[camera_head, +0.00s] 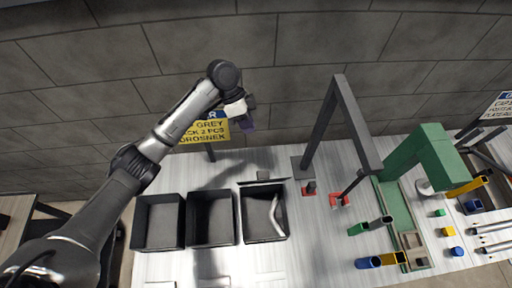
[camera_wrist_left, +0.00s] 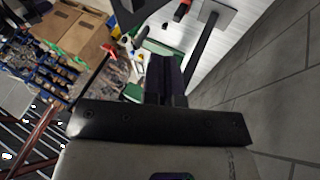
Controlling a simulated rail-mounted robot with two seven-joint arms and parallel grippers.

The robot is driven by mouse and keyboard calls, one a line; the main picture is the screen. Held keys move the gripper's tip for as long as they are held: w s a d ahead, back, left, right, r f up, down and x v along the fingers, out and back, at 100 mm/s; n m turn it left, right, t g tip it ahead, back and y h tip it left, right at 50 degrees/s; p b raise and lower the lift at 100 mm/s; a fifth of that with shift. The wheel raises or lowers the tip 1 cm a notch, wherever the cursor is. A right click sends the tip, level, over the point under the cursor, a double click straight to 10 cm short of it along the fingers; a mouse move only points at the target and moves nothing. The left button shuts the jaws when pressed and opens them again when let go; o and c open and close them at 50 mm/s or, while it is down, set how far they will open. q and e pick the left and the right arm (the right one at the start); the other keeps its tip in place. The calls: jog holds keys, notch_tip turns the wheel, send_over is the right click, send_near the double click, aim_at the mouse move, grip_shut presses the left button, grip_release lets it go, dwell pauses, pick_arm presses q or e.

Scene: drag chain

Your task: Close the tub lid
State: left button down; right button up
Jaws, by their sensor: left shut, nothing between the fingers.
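Three open black tubs stand in a row on the pale table in the head view: the left tub (camera_head: 138,223), the middle tub (camera_head: 189,222) and the right tub (camera_head: 241,217). A pale curved piece (camera_head: 274,216) lies in the right tub. A dark flat strip (camera_head: 264,182) runs along that tub's back edge; it may be the raised lid seen edge-on, but I cannot tell. My left gripper (camera_head: 249,124) is raised in front of the wall, above and behind the tubs, clear of them. Its fingers show shut and empty in the left wrist view (camera_wrist_left: 166,78). My right gripper is not in view.
A yellow sign (camera_head: 205,132) stands behind the tubs, partly hidden by my left arm. A grey angled frame (camera_head: 345,110) and a green arched stand (camera_head: 432,148) rise to the right. Several small coloured parts lie at the table's right. The table before the tubs looks mostly clear.

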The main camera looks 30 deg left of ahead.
aim_at(262, 177)
pick_arm(q)
jog(key=s+r+p+x, duration=0.1)
jog(key=s+p+x, duration=0.1)
jog(key=x, duration=1)
jog(key=shift+s+d+p, duration=0.3)
jog(key=shift+s+p, duration=0.05)
jog(key=shift+p, duration=0.3)
jog(key=shift+f, duration=0.1)
